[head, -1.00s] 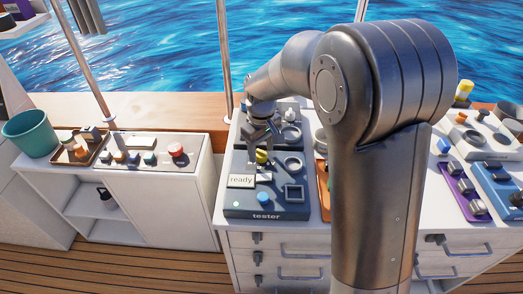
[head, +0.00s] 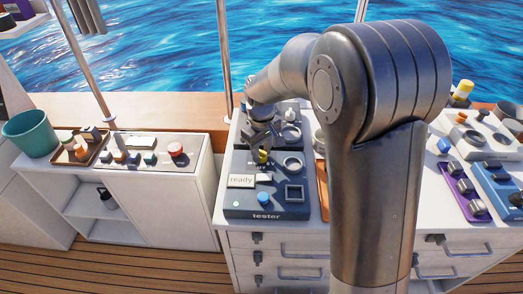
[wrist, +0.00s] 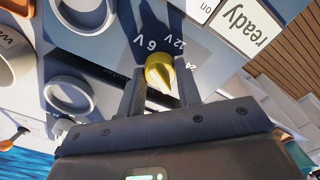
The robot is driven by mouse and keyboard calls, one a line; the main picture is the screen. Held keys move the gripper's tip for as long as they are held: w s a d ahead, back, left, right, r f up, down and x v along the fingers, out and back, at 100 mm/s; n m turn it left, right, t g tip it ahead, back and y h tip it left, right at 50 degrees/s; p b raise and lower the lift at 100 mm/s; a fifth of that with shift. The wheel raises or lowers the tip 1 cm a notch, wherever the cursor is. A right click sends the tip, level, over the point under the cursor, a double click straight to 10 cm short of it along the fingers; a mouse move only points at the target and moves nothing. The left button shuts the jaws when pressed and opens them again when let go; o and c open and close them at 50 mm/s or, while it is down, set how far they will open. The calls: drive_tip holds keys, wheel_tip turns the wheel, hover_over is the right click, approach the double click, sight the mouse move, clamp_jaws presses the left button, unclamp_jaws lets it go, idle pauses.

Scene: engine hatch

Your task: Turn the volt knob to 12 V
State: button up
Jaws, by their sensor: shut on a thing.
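The volt knob is a small yellow knob (wrist: 160,72) on the dark blue tester (head: 238,212). It also shows in the head view (head: 263,157), partly covered by my gripper. Printed labels 6 V and 12 V stand beside it in the wrist view, with another label partly hidden at its right. I cannot tell which label the knob points at. My gripper (wrist: 160,82) is shut on the knob, one finger on each side; it reaches down from above in the head view (head: 262,148).
A "ready" display (head: 241,181), a blue button (head: 264,197) and a square socket (head: 294,193) sit close on the tester. Round rings (head: 293,163) stand right of the knob. A purple tray (head: 464,188) lies farther right, beyond my arm.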

sight(262, 151)
drive_tip(key=shift+m, duration=0.4)
drive_tip(key=m, duration=0.4)
drive_tip(key=shift+m, duration=0.4)
drive_tip(key=m, duration=0.6)
idle(0.4)
drive_tip(key=o, duration=1)
drive_tip(key=shift+r, duration=0.1)
wheel_tip(262, 151, up, 11)
drive_tip(key=shift+f, duration=0.2)
